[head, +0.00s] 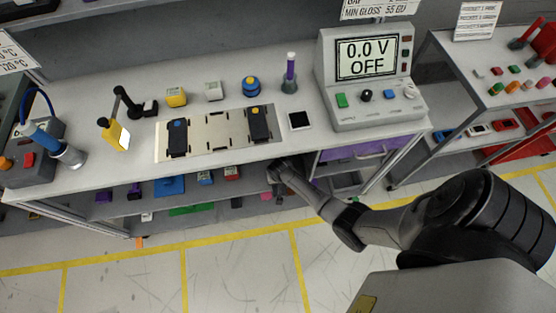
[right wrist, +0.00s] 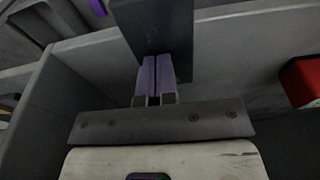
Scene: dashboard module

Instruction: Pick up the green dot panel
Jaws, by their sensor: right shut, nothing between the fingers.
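My right gripper (head: 273,186) is low at the front edge of the bench, by the lower shelf. In the right wrist view, its two purple fingers (right wrist: 156,72) are together with nothing between them. A dark flat panel (right wrist: 155,20) lies just beyond the fingertips, with a bit of green beside the right finger. It looks like the green dot panel, but the fingers hide part of it, and I cannot tell whether they touch it. On the bench, two dark panels, one with a blue dot (head: 177,145) and one with a yellow dot (head: 258,127), lie on a beige board. My left gripper is out of view.
The beige board (head: 216,132) lies mid-bench. A tester (head: 372,95) reading "0.0 V OFF" stands to its right. The lower shelf holds several small coloured parts, including a blue one (head: 169,186). In the wrist view, a red block (right wrist: 302,80) is at the right and a grey wall at the left.

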